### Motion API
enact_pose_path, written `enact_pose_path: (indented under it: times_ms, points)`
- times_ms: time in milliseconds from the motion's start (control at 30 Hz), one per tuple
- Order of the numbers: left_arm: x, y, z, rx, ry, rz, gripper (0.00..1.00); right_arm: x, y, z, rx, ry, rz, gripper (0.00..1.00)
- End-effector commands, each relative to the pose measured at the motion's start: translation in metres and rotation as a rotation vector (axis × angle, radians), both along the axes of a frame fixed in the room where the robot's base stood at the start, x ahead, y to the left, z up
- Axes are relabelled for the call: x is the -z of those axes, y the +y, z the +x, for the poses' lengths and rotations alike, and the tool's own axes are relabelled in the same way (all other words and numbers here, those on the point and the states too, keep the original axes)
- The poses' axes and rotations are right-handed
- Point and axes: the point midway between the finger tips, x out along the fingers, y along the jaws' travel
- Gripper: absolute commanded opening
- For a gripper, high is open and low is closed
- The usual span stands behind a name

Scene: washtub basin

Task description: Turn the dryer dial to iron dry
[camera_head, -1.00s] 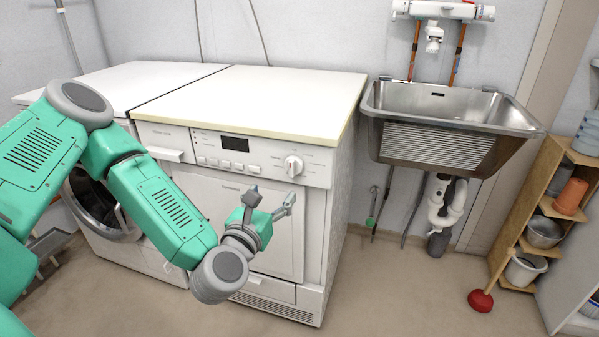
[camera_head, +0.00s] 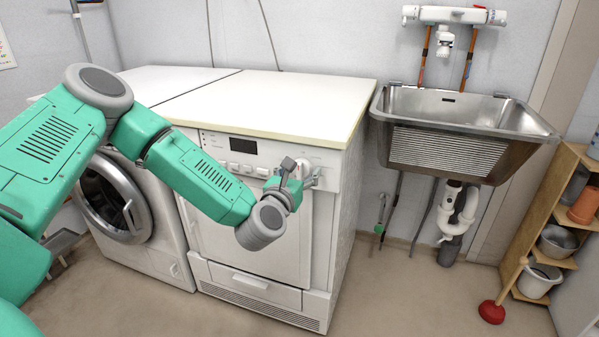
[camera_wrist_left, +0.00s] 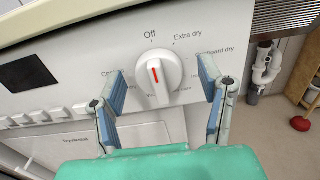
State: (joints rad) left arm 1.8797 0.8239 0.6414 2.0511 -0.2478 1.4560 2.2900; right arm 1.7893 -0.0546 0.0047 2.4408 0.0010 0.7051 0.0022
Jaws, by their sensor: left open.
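The dryer dial (camera_wrist_left: 160,75) is a white round knob with a red mark, seen in the left wrist view on the dryer's control panel. The red mark points up, near the "Off" label. "Extra dry" and "Cupboard dry" labels show to its right; other labels are partly hidden. My left gripper (camera_wrist_left: 162,97) is open, with one finger on each side of the dial and visible gaps between. In the head view my left gripper (camera_head: 299,172) is at the panel's right end and partly hides the dial. My right gripper is not in view.
The dryer (camera_head: 252,250) stands beside a washing machine (camera_head: 112,195) under a white top (camera_head: 270,105). A metal sink (camera_head: 455,130) hangs to the right. A wooden shelf (camera_head: 545,215) and a red plunger (camera_head: 491,312) are at far right. The floor in front is clear.

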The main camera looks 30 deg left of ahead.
Motion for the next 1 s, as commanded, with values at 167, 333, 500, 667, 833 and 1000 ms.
enact_pose_path:
  times_ms: [167,333,500,667,833,1000]
  points:
    - [0.0009,0.0010,-0.0002,0.000,0.001,-0.001,0.14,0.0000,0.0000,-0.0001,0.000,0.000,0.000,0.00]
    - [0.0013,0.0010,-0.0004,0.000,0.002,0.001,0.14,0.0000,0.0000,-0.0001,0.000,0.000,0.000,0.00]
    - [0.0015,0.0010,-0.0004,-0.001,0.009,0.031,0.14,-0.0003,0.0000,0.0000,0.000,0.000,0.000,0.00]
    - [0.0013,0.0009,-0.0002,-0.001,0.027,0.103,0.14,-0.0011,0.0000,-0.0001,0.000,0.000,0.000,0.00]
    - [0.0013,0.0000,0.0000,-0.001,0.058,0.228,0.14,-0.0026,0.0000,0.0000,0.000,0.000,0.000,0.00]
    - [0.0017,-0.0006,0.0000,0.000,0.096,0.383,0.14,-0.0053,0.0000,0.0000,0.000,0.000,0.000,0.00]
